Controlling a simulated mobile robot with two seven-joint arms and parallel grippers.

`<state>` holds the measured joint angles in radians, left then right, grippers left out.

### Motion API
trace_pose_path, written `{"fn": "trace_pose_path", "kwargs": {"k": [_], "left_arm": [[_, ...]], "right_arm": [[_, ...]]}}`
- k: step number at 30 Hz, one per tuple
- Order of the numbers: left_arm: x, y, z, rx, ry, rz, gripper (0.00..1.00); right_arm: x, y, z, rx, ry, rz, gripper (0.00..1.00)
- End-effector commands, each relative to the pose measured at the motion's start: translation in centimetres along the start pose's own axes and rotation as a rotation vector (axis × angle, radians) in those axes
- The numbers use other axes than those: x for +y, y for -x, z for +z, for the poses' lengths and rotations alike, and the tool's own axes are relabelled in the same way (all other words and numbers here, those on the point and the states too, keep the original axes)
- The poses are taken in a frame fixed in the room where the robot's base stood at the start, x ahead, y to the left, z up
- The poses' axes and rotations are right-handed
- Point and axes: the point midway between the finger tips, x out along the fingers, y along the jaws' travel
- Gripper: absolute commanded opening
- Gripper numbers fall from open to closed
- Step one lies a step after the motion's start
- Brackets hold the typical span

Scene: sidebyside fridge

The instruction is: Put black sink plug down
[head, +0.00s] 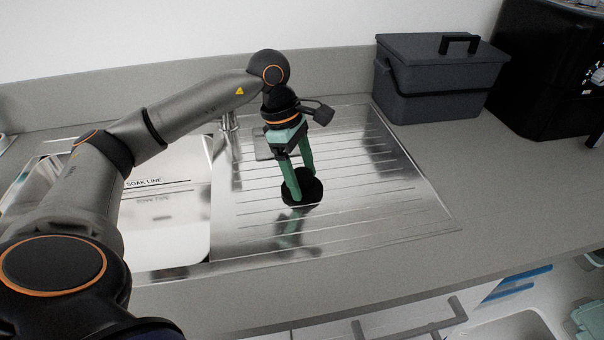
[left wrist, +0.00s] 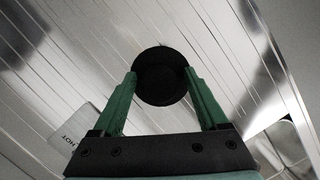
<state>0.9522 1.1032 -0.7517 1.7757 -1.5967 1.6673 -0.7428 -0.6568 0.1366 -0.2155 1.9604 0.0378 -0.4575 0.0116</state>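The black sink plug (head: 302,188) is a dark round disc at the middle of the shiny ribbed drainboard (head: 405,195). It also shows as a black circle between the fingertips in the left wrist view (left wrist: 160,77). My left gripper (head: 303,187) points down with its two green fingers on opposite sides of the plug. In the left wrist view, the fingertips (left wrist: 159,73) meet the plug's side edges with no visible gap, so it looks shut on the plug. The plug is at or very near the metal; I cannot tell whether it touches. My right gripper is not in view.
A sink basin (head: 165,225) lies left of the drainboard, with a tap (head: 230,135) between them. A dark grey lidded box (head: 440,75) and a black appliance (head: 550,70) stand at the back right. The grey counter (head: 500,200) is clear on the right.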

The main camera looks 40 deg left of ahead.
Motion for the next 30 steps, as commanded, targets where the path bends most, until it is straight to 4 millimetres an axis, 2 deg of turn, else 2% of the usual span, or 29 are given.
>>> {"fn": "trace_pose_path", "kwargs": {"k": [7,11,14,24,30], "left_arm": [[0.0,0.1,0.0,0.0,0.0,0.0,0.79],[0.0,0.8,0.1,-0.001,0.0,0.001,0.79],[0.1,2.2,0.1,-0.002,0.0,0.004,0.79],[0.1,9.5,0.2,-0.002,0.0,0.003,0.79],[0.0,11.9,0.1,-0.001,0.0,0.001,0.79]], "right_arm": [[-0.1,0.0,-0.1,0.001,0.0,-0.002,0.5],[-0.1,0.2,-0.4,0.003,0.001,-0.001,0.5],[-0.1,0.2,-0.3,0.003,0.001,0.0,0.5],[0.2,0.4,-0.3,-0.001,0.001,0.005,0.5],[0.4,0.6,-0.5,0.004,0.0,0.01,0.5]]}}
